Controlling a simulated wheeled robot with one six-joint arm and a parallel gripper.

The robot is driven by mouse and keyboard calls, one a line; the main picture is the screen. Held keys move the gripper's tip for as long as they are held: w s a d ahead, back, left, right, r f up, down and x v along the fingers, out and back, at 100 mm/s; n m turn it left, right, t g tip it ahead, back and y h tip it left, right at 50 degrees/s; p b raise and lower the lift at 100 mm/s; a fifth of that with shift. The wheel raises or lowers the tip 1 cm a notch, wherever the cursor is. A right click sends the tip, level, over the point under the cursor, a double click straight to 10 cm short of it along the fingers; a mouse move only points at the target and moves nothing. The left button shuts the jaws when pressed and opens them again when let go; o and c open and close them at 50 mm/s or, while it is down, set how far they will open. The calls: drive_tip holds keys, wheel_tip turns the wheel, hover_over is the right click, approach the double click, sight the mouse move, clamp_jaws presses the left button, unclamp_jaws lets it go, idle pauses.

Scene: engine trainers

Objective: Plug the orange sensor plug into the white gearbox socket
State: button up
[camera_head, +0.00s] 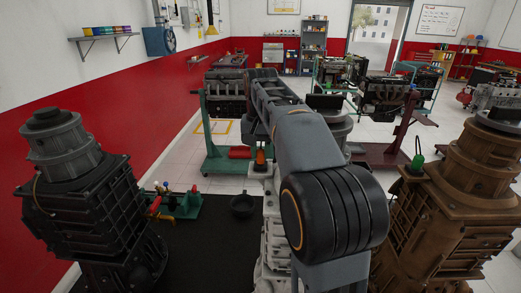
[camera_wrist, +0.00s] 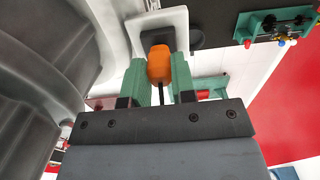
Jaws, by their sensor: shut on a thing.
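My gripper (camera_wrist: 160,80) has two green fingers shut on the orange sensor plug (camera_wrist: 160,63), with a dark cable trailing back between them. In the head view the orange plug (camera_head: 260,161) shows just left of my arm, above the white gearbox (camera_head: 273,243). My arm hides much of that gearbox and my fingers. In the wrist view a white gearbox part (camera_wrist: 140,38) lies around and beyond the plug's front end, with a dark area inside it. I cannot tell whether the plug touches the socket; the socket is not clearly visible.
A black gearbox (camera_head: 85,200) stands at the left and a brown gearbox (camera_head: 455,205) with a green plug (camera_head: 417,160) at the right. Engines on stands are farther back.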

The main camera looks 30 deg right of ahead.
drive_tip(key=shift+f, duration=0.35)
drive_tip(key=o, duration=1)
drive_tip(key=shift+c, duration=0.2)
drive_tip(key=shift+r, duration=0.1)
wheel_tip(320, 180, up, 10)
drive_tip(key=shift+f+p, duration=0.25)
drive_tip(key=shift+p, duration=0.4)
drive_tip(key=shift+r, duration=1.15)
drive_tip(key=shift+a+f, duration=0.1)
